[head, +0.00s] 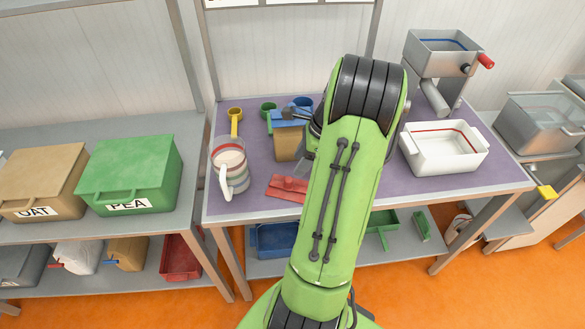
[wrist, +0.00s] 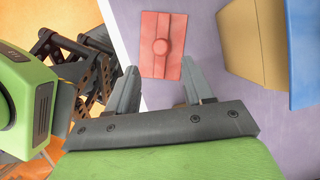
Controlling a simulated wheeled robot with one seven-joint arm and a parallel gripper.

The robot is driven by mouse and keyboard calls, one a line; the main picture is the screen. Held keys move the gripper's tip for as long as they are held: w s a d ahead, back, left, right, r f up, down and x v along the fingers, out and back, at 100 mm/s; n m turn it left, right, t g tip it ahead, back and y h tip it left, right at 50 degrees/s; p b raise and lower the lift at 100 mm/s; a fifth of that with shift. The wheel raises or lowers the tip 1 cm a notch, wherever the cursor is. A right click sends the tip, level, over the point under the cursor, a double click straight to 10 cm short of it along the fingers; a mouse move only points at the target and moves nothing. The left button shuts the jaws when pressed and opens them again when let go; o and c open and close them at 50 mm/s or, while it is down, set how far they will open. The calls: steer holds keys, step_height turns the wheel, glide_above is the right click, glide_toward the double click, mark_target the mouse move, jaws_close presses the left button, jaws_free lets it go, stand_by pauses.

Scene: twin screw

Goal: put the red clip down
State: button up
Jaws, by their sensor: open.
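The red clip (head: 288,187) lies on the purple bench top (head: 375,185) near its front edge, left of my arm. In the wrist view the red clip (wrist: 162,28) is a flat red rectangle with a round knob in its middle. My gripper (wrist: 160,66) is open, its two grey fingers apart, with the clip just beyond and between the fingertips. I cannot tell whether a finger touches it. In the head view my arm hides most of the gripper.
A brown bag (head: 288,147) with a blue clip (head: 289,122) stands behind the red clip. A striped jug (head: 229,165) stands to the left, with yellow (head: 235,119) and green (head: 268,108) scoops behind. A white tub (head: 443,158) stands right of my arm.

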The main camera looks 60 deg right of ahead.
steer(key=w+a+r+n+h, duration=0.1)
steer(key=w+a+r+n, duration=0.2)
steer(key=a+r+n, duration=0.55)
steer(key=w+a+r+n+h, duration=0.15)
steer(key=a+r+n, duration=0.35)
steer(key=a, duration=0.6)
steer(key=s+a+r+n+t, duration=0.2)
steer(key=s+a+n, duration=0.8)
steer(key=a+n, duration=0.3)
steer(key=n, duration=0.2)
steer(key=shift+s+r+n+p, duration=0.15)
steer(key=shift+n+p, duration=0.15)
steer(key=shift+n, duration=0.05)
